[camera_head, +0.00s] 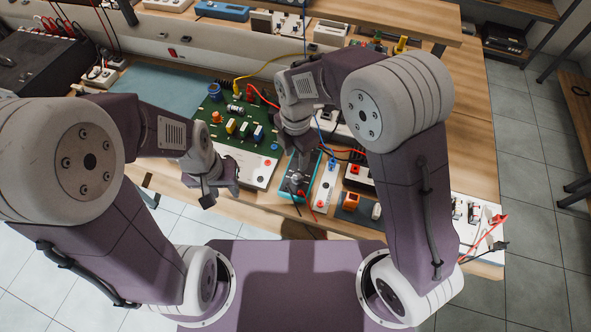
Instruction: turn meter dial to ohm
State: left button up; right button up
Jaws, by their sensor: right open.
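A teal-edged box that looks like the meter (311,164) lies near the bench's front edge, under my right gripper. Its dial is hidden or too small to make out, so its setting cannot be read. My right gripper (298,181) is open, pointing down over the box's front part; whether it touches the dial cannot be told. My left gripper (220,194) looks open and empty, at the bench's front edge to the left of the meter.
A green circuit board (230,120) with several components lies left of the meter, with a white panel (250,168) in front. Red, yellow and blue leads cross the crowded wooden bench (470,110).

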aim_at(298, 176)
jog(key=shift+s+d, duration=0.2)
jog(key=shift+s, duration=0.9)
jog(key=f, duration=0.2)
jog(key=w+f, duration=0.1)
jog(key=f, duration=0.4)
jog(key=shift+w+f, duration=0.15)
jog(key=shift+w, duration=0.2)
jog(key=shift+s+f, duration=0.4)
jog(key=shift+f, duration=0.15)
jog(key=shift+w, duration=0.2)
jog(key=shift+c, duration=0.4)
jog(key=shift+f, duration=0.1)
jog(key=c, duration=0.5)
pick_arm(q)
jog(key=shift+s+d+r, duration=0.2)
jog(key=shift+s+r, duration=0.1)
jog(key=shift+s, duration=0.2)
pick_arm(e)
grip_shut()
